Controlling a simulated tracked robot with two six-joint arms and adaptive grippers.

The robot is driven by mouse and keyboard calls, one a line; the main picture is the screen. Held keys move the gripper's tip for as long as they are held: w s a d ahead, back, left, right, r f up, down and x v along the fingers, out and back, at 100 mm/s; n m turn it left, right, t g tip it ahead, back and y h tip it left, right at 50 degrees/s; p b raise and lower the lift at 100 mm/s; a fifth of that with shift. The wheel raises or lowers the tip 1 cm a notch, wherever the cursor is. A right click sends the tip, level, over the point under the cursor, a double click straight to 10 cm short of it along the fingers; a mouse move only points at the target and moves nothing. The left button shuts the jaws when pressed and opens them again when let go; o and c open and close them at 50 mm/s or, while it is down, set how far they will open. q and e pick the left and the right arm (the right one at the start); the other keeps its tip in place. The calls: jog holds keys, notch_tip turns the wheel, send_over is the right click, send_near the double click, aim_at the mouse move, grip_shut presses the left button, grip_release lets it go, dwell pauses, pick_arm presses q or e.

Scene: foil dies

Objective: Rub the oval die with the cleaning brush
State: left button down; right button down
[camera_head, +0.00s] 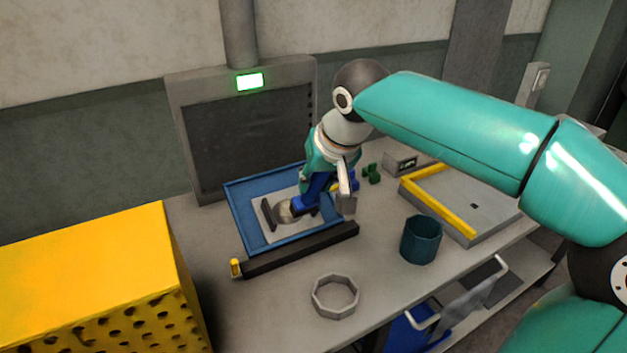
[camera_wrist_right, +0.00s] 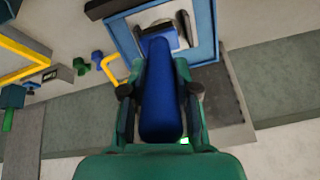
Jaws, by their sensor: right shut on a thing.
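My right gripper (camera_head: 326,182) is shut on the blue handle of the cleaning brush (camera_head: 314,190). In the right wrist view the blue handle (camera_wrist_right: 161,95) lies between the two green fingers. The oval die appears to be the grey metal rounded piece (camera_head: 284,212) on the pale mat in the tray, at the brush's lower end. I cannot tell whether the brush touches it. My left gripper is not in view.
A black bar (camera_head: 300,250) runs along the tray's front. A teal cup (camera_head: 421,240), a grey ring (camera_head: 335,296) and a grey tray with a yellow edge (camera_head: 480,203) stand on the table. A yellow box (camera_head: 90,260) is at left; a dark panel (camera_head: 250,130) stands behind.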

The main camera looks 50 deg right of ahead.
aim_at(306, 203)
jog(key=shift+f, duration=0.1)
dwell(0.3)
jog(key=shift+b+x, duration=1.7)
jog(key=shift+x, duration=0.85)
jog(key=shift+b+x, duration=0.45)
jog(key=shift+x, duration=0.45)
jog(key=shift+b+x, duration=0.55)
jog(key=shift+x, duration=0.5)
